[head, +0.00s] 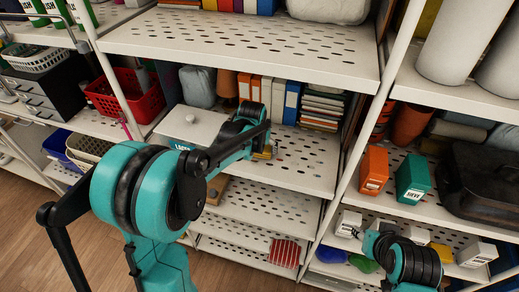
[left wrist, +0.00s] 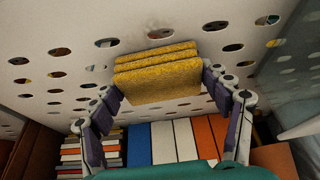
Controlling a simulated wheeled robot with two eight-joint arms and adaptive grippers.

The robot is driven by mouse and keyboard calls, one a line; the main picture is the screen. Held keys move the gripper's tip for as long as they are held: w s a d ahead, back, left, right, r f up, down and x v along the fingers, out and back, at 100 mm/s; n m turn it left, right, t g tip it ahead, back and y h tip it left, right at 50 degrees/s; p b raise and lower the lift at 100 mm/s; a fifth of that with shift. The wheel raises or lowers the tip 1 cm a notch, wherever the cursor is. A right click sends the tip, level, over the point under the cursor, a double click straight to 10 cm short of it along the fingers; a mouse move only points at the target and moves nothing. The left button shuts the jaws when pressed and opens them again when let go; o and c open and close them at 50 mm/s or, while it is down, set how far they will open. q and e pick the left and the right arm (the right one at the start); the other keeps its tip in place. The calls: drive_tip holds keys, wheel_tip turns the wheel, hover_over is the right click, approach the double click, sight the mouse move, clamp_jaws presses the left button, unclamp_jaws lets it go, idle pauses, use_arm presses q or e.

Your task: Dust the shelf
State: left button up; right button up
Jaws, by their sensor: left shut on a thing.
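My left gripper (left wrist: 165,92) is shut on a yellow sponge (left wrist: 158,75), a ridged block between its two fingers. In the head view the left arm reaches in over the middle shelf (head: 312,158), a white perforated board. The sponge shows there only as a small yellow patch (head: 267,152) beyond my wrist, close to the board. The left wrist view appears upside down, with the board (left wrist: 60,55) behind the sponge. Whether the sponge touches the board is unclear. My right arm shows at the lower right, its gripper (head: 354,232) small and unclear.
Orange, white and blue binders (head: 291,101) and stacked books (head: 322,107) stand at the back of this shelf. A white box (head: 190,128) sits left of my gripper. White posts flank the bay. Another perforated shelf (head: 240,45) lies above. Orange (head: 374,170) and teal boxes (head: 412,178) stand right.

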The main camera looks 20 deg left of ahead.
sight(259, 157)
use_arm(q)
drive_tip(key=shift+s+d+f, duration=0.1)
drive_tip(key=shift+s+d, duration=0.05)
drive_tip(key=shift+s, duration=0.85)
drive_tip(key=shift+s+d+f+b, duration=0.2)
drive_tip(key=shift+s+b, duration=0.1)
drive_tip(key=shift+s, duration=0.3)
drive_tip(key=shift+c, duration=0.5)
drive_tip(key=shift+w+a+r, duration=0.1)
drive_tip(key=shift+w+a, duration=0.05)
drive_tip(key=shift+w, duration=0.25)
drive_tip(key=shift+w+a+r, duration=0.1)
drive_tip(key=shift+w+a, duration=0.05)
drive_tip(key=shift+w, duration=0.5)
drive_tip(key=shift+w+a, duration=0.1)
drive_tip(key=shift+w, duration=0.55)
drive_tip(key=shift+s+d, duration=0.2)
drive_tip(key=shift+s, duration=0.85)
drive_tip(key=shift+s+d, duration=0.1)
drive_tip(key=shift+s, duration=0.55)
drive_tip(key=shift+w+b, duration=0.4)
drive_tip(key=shift+w, duration=0.5)
